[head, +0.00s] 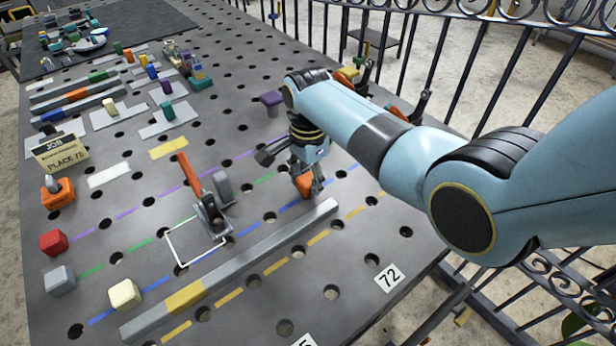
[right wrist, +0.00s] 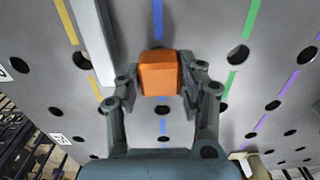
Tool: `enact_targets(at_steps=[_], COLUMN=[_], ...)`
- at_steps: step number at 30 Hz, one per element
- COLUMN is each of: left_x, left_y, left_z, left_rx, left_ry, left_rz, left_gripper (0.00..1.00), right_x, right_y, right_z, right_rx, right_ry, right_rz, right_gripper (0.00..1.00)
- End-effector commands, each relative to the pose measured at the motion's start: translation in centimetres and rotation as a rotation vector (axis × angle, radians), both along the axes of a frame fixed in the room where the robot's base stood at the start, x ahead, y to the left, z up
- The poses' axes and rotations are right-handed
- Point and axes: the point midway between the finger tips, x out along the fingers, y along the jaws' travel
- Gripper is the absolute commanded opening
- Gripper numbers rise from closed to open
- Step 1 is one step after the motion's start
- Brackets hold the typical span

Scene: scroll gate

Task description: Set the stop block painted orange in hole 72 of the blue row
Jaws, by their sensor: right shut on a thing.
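The orange stop block (head: 304,184) is held between the fingers of my right gripper (head: 308,178), low over the perforated table near the blue dashed row (head: 343,178). In the right wrist view the fingers (right wrist: 160,84) are shut on both sides of the orange block (right wrist: 160,70). The blue line (right wrist: 158,20) runs up the picture behind it, with holes (right wrist: 163,110) on the near side. I cannot tell whether the block touches the table or a hole. The label 72 (head: 388,277) lies near the table's right edge. My left gripper is not in view.
A long grey bar (head: 255,258) with a yellow part lies between the blue and yellow rows. A clamp with an orange handle (head: 191,175) stands left of my gripper. Cream (head: 124,294), grey (head: 60,280) and red (head: 53,242) blocks sit at the left. A black railing (head: 430,60) borders the table.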

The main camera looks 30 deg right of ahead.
Motion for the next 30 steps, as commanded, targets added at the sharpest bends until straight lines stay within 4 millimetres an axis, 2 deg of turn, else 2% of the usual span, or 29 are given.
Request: enact_targets(at_steps=[22,23,28,30], left_x=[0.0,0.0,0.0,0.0], left_y=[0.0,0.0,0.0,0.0], left_z=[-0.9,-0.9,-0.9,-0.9], left_rx=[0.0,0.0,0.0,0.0], left_ry=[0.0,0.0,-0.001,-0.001], left_rz=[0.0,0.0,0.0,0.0], left_gripper=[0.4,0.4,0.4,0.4], right_x=[0.0,0.0,0.0,0.0], right_y=[0.0,0.0,0.0,0.0], right_z=[-1.5,-1.5,-1.5,-1.5], right_rx=[0.0,0.0,0.0,0.0], right_ry=[-0.001,-0.001,-0.001,0.0], right_rz=[0.0,0.0,0.0,0.0], right_gripper=[0.0,0.39,0.62,0.65])
